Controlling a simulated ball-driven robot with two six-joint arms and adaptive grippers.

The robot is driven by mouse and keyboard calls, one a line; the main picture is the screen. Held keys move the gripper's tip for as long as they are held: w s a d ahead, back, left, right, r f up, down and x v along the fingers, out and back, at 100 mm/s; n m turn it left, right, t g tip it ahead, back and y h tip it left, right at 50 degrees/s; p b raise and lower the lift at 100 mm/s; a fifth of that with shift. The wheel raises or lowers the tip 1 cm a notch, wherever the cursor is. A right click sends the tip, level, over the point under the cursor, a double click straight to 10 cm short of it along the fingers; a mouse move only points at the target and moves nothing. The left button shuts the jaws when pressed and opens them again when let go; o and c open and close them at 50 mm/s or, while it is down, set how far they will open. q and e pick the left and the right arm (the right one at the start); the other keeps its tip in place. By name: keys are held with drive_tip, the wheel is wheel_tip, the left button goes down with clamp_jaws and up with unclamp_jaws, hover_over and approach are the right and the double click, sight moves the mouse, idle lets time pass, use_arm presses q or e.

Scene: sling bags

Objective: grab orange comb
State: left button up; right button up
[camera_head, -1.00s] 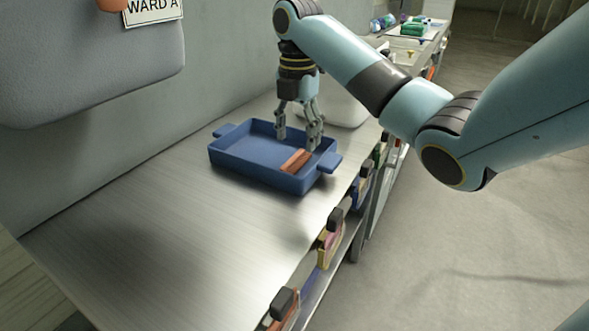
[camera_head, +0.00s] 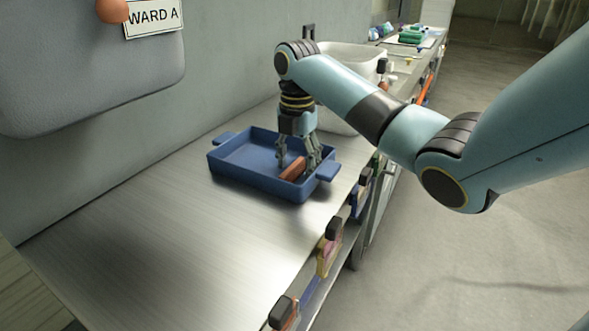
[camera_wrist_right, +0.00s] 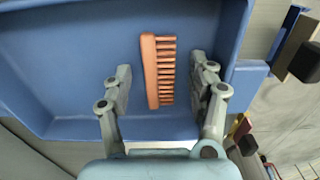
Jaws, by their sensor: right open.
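The orange comb (camera_head: 293,168) lies in the blue tray (camera_head: 228,169), near its right end. In the right wrist view the comb (camera_wrist_right: 150,70) lies flat on the tray floor, its teeth pointing right. My right gripper (camera_head: 298,168) reaches down into the tray and is open. In the right wrist view its fingers (camera_wrist_right: 160,85) stand on either side of the comb, with gaps between them and it. My left gripper is not in view.
The tray stands on a metal counter (camera_head: 150,240) against the wall. A white bin (camera_head: 345,75) stands behind it. Several hanging items line the counter's front edge. The near part of the counter is clear.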

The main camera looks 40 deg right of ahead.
drive_tip(key=shift+c, duration=0.3)
drive_tip(key=c, duration=0.8)
drive_tip(key=shift+c, duration=0.2)
